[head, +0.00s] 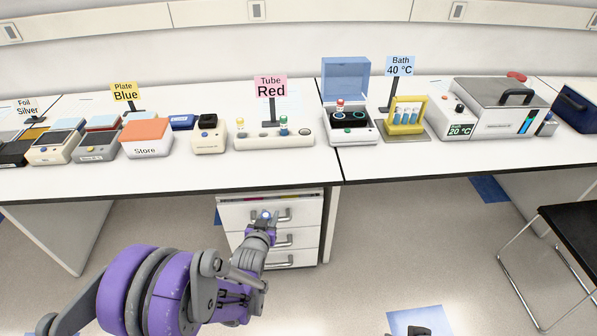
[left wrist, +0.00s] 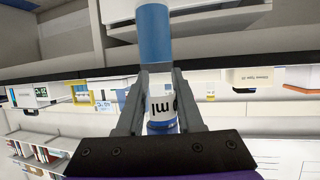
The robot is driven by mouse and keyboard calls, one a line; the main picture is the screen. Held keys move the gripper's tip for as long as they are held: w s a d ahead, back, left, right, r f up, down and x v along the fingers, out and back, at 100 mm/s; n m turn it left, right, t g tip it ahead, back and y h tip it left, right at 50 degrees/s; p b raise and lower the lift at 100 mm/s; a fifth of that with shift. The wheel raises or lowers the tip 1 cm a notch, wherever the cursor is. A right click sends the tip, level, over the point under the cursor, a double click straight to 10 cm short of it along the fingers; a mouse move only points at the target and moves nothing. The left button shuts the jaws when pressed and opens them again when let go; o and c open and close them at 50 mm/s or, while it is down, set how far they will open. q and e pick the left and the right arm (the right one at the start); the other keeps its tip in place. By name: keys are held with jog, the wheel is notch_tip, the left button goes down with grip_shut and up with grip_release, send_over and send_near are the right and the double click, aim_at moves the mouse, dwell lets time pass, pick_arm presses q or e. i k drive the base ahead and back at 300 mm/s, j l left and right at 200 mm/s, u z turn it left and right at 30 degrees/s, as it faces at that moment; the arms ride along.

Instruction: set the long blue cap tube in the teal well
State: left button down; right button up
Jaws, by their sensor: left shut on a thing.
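My left gripper (head: 265,219) is shut on a tube and holds it in front of the bench, over the drawer unit. In the left wrist view the long blue cap tube (left wrist: 153,35) stands between the fingers (left wrist: 158,85); it shows a blue end and a white label with dark print. A heater (head: 350,139) with its blue lid raised holds a black block with teal-blue rings (head: 361,115). A red-capped tube (head: 340,104) stands at that block. The wells are too small to tell apart fully.
Right of the heater are a yellow rack (head: 404,128) and a water bath (head: 497,117). A drawer unit (head: 268,245) is under the bench. The bench's front strip is clear.

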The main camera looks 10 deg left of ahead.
aim_at(357, 124)
jog(key=i+l, duration=0.1)
jog(key=l, duration=0.3)
jog(key=i+l, duration=0.15)
jog(key=l, duration=0.25)
jog(key=i+l, duration=0.1)
jog(key=l, duration=0.25)
jog(key=i+l, duration=0.1)
jog(key=l, duration=0.3)
